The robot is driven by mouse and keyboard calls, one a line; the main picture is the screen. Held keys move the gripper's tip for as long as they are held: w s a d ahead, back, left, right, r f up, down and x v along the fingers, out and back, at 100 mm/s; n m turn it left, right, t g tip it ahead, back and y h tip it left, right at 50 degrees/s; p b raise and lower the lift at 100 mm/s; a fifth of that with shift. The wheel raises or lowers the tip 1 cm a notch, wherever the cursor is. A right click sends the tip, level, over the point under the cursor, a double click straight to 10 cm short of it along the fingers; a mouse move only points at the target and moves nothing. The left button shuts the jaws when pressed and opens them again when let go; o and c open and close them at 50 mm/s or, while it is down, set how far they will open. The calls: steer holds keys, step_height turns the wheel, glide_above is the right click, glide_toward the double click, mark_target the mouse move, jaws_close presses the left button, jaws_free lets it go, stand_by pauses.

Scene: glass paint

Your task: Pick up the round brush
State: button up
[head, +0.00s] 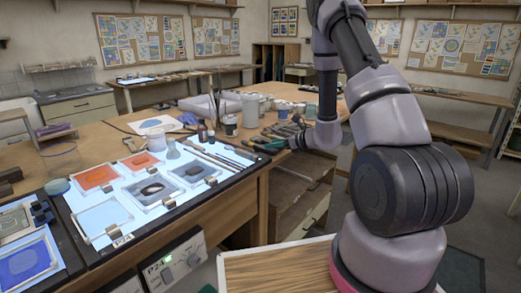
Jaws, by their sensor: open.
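Several thin brushes (214,157) lie side by side along the right end of the lit glass-paint panel. They are too small to tell which one is the round brush. My gripper (268,146) is low over the bench's right edge, just right of the panel and the brushes. It looks empty, apart from the brushes on the panel, and its fingers are small and partly merge with dark tools behind them.
The light panel (75,208) holds painted glass pieces, including an orange one (95,177), and metal weights. Small bottles (203,134), a white jar (251,110) and several handled tools (285,130) crowd the bench behind. A control box (170,265) is at the front.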

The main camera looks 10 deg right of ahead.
mark_target(262, 146)
steer(key=x, duration=0.6)
steer(key=shift+s+a+f, duration=0.1)
steer(key=shift+s, duration=0.1)
jaws_close()
